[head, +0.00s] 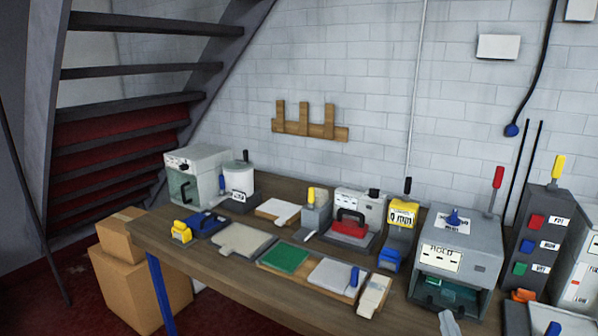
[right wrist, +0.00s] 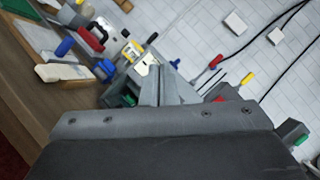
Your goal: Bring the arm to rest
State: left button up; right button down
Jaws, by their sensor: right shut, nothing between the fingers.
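My right gripper shows in the right wrist view (right wrist: 165,86) as two grey fingers close together, with nothing seen between them. Only a small grey tip of it (head: 449,323) shows at the bottom edge of the head view, in front of the grey machine with a teal opening (head: 475,239). The rest of my right arm is out of the head view. My left gripper is not in view.
A wooden rack (head: 308,129) hangs on the wall.

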jog(key=s+a+f+n+g+y, duration=0.85)
jog(key=s+a+n, duration=0.35)
jog(key=n, duration=0.9)
jog(key=s+d+f+n+g+h, duration=0.2)
jog(key=s+d+f+g+h, duration=0.3)
jog(key=s, duration=0.4)
jog(key=s+d+f+n+g+h, duration=0.3)
jog(key=s+d+f+g+h, duration=0.1)
jog(key=s+d, duration=0.5)
notch_tip(320, 180, down, 26)
jog(key=s+g+b, duration=0.1)
jog(key=b, duration=0.1)
jog(key=s+a+f+g, duration=0.1)
jog(key=s+f, duration=1.4)
jog(key=f, duration=0.2)
jog(key=shift+a+y+b, duration=0.25)
jog(key=shift+y+b, duration=0.2)
jog(key=shift+g, duration=0.25)
